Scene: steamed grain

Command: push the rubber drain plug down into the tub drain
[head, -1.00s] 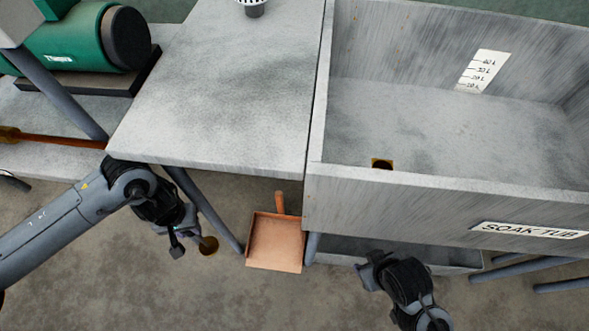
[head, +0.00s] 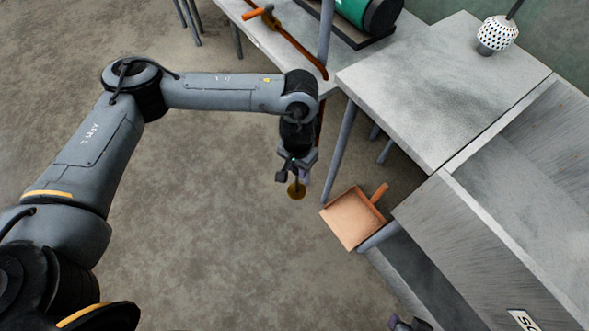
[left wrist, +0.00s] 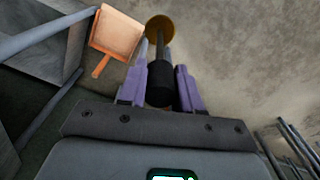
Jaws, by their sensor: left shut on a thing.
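My left gripper (head: 295,175) is shut on a tool with a black grip (left wrist: 160,84), a thin grey rod and a round brass-coloured disc (head: 297,190) at its end. The tool hangs over the floor, left of the tub, with the disc away from the fingers. The soak tub (head: 475,245) stands at the right edge of the head view, partly cut off. Its drain and the rubber plug do not show now. Only a small piece of my right gripper (head: 408,324) shows at the bottom edge; its jaws cannot be made out.
A copper-coloured dustpan (head: 350,220) is between my left gripper and the tub. A grey table (head: 440,90) adjoins the tub and bears a white perforated object (head: 497,33). A lower bench (head: 285,45) with a green machine (head: 352,10) is behind. The floor at left is open.

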